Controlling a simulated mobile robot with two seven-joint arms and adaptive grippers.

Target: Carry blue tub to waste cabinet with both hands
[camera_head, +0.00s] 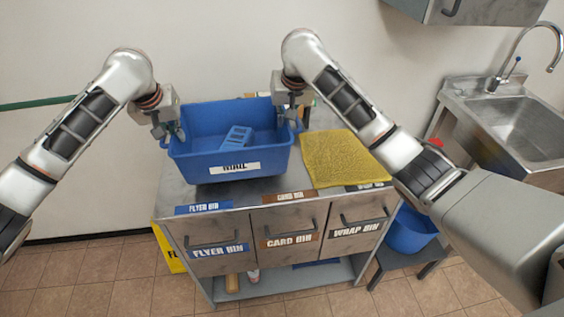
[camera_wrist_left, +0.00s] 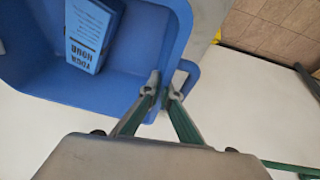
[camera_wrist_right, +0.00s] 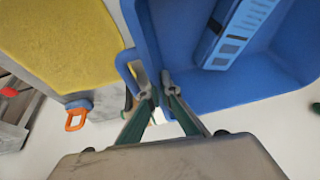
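The blue tub (camera_head: 195,160), with a white label on its front, is over the left part of the waste cabinet (camera_head: 262,222). A dark shadow lies under its front edge; I cannot tell if it rests on the top or is just above. A lighter blue printed box (camera_head: 237,138) leans inside it. My left gripper (camera_head: 168,134) is at the tub's left handle; its fingers are close together around it in the left wrist view (camera_wrist_left: 162,92). My right gripper (camera_head: 290,110) is at the right handle, its fingers likewise close together in the right wrist view (camera_wrist_right: 158,90).
A yellow cloth (camera_head: 343,158) lies on the cabinet top right of the tub. The cabinet front has flyer, card and wrap bin drawers. A steel sink (camera_head: 515,125) stands at the right. A blue bucket (camera_head: 408,232) is on a low stand beside the cabinet. A wall is behind.

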